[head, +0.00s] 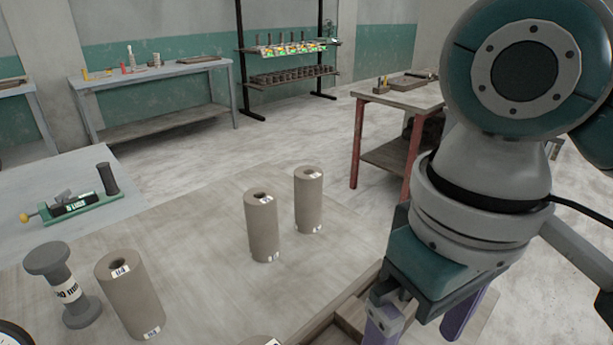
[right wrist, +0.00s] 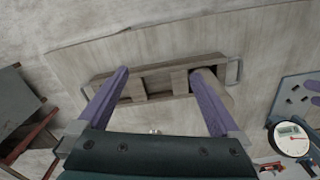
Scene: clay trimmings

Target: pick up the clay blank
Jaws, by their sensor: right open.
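Several upright clay-coloured cylinders with holed tops and small white labels stand on the table in the head view: one at the front left (head: 130,297), one in the middle (head: 261,230), one behind it (head: 308,205), and the top edge of another (head: 262,341) at the bottom. I cannot tell which is the clay blank. My right gripper (head: 422,318) is open at the lower right, over a wooden tray (head: 338,318). In the right wrist view the open purple fingers (right wrist: 162,72) point at this tray (right wrist: 130,73). A rounded clay-coloured piece (right wrist: 222,84) shows at its right end, partly hidden by a finger.
A grey spool-shaped piece (head: 66,287) stands beside the front-left cylinder. A green tool (head: 72,206) lies on the grey surface at left. A red-legged table (head: 400,104) stands beyond the work table.

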